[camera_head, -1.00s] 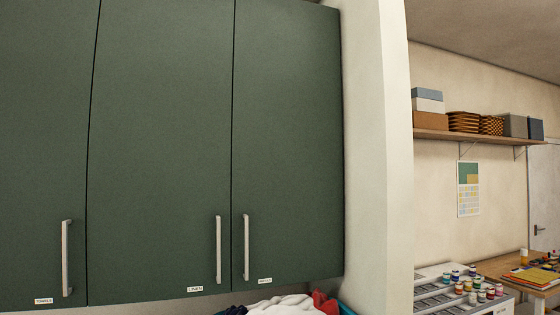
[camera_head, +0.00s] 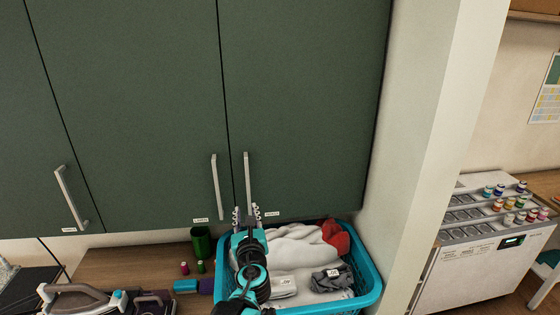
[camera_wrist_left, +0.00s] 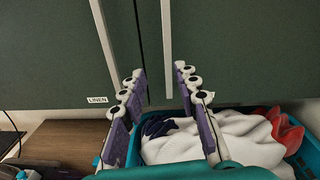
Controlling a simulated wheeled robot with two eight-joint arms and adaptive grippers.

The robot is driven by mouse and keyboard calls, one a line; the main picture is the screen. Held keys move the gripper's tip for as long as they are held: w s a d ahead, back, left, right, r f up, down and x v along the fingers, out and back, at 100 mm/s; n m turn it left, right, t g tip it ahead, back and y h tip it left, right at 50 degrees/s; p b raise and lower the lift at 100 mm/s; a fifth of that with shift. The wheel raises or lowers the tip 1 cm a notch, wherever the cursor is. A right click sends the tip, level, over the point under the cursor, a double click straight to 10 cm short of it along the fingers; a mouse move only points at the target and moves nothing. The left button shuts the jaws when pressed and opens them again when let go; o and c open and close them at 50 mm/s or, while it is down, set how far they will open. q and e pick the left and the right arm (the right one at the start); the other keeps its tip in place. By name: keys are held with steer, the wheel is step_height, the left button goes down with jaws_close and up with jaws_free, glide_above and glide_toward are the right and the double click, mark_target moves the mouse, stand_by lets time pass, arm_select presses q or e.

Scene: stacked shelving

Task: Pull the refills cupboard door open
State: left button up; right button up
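The right-most green cupboard door (camera_head: 305,100) is shut and carries a small label (camera_head: 272,213) too small to read surely. Its upright pale bar handle (camera_head: 247,178) is at its lower left; in the left wrist view the handle (camera_wrist_left: 167,45) also shows. My left gripper (camera_head: 246,213) is at the handle's lower end, pointing up at the door. In the left wrist view the gripper (camera_wrist_left: 160,72) is open, one finger either side of the handle, with gaps to both. How deep the handle sits between them I cannot tell. My right gripper is not in view.
The neighbouring door labelled LINEN (camera_head: 130,110) is shut, its handle (camera_head: 216,186) close to the left. Below stands a turquoise basket (camera_head: 371,290) of laundry. A wooden counter (camera_head: 130,265) holds a green cup (camera_head: 201,243) and an iron (camera_head: 80,298). A pale wall (camera_head: 430,130) borders the cupboard's right.

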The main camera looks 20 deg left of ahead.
mark_target(248, 193)
arm_select(q)
steer(key=shift+w+r+m, duration=0.4)
steer(key=shift+w+m, duration=0.1)
steer(key=shift+w, duration=0.15)
steer(key=shift+w+r+m, duration=0.4)
steer(key=shift+w+m, duration=0.1)
steer(key=shift+w, duration=0.1)
steer(key=p+x, duration=0.1)
steer(key=x, duration=0.5)
steer(key=shift+w, duration=0.15)
steer(key=shift+a, duration=0.15)
steer(key=shift+r, duration=0.15)
jaws_close()
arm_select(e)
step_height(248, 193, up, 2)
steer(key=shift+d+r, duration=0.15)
